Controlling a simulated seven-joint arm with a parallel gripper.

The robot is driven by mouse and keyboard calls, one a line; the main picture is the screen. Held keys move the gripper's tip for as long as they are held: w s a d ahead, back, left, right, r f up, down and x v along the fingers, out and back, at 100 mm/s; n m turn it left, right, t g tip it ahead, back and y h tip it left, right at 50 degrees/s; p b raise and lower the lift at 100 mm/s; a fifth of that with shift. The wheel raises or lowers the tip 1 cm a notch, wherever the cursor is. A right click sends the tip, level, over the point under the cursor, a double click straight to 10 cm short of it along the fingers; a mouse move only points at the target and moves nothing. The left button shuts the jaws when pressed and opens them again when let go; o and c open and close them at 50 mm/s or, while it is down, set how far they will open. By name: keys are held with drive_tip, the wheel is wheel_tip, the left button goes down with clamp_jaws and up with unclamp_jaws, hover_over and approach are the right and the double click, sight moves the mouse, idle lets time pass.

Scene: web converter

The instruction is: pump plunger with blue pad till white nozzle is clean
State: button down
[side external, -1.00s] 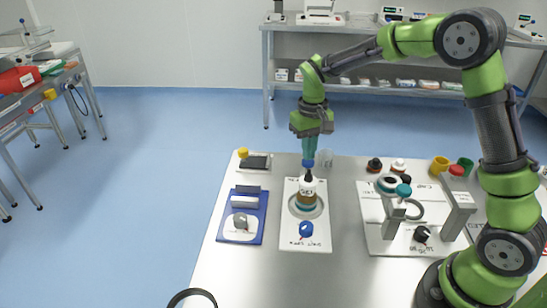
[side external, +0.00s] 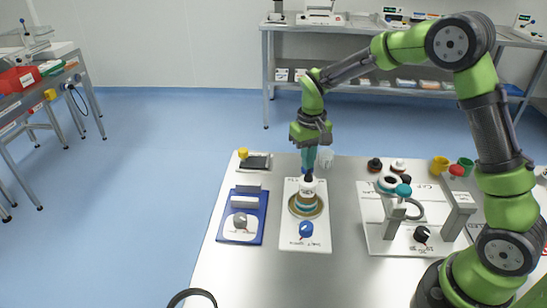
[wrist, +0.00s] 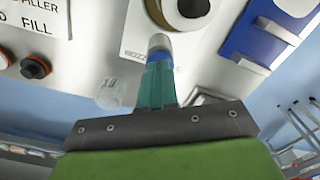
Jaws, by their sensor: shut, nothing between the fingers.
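A blue round part (side external: 306,229) sits in front on the same plate. My gripper (side external: 308,173) points down with its teal fingers closed and empty, their tips at or just above the dark top; I cannot tell whether they touch. I cannot make out a white nozzle for certain.
A station with a teal-topped post (side external: 403,190) and black knob stands to the right. A clear cup (side external: 326,157) is just behind my gripper.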

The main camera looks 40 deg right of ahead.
drive_tip(key=shift+r, duration=1.9)
wheel_tip(320, 180, up, 6)
idle(0.3)
drive_tip(key=shift+w, duration=0.1)
drive_tip(key=s+a+r+t+y, duration=0.1)
drive_tip(key=s+a+r+t, duration=0.1)
drive_tip(key=s, duration=0.8)
drive_tip(key=s+a+r+m+t+y, duration=0.1)
drive_tip(key=s+r+t, duration=0.3)
drive_tip(key=s, duration=0.7)
drive_tip(key=shift+s+a+r+t, duration=0.15)
drive_tip(key=shift+a+r+t, duration=0.1)
drive_tip(key=shift+a+t, duration=0.35)
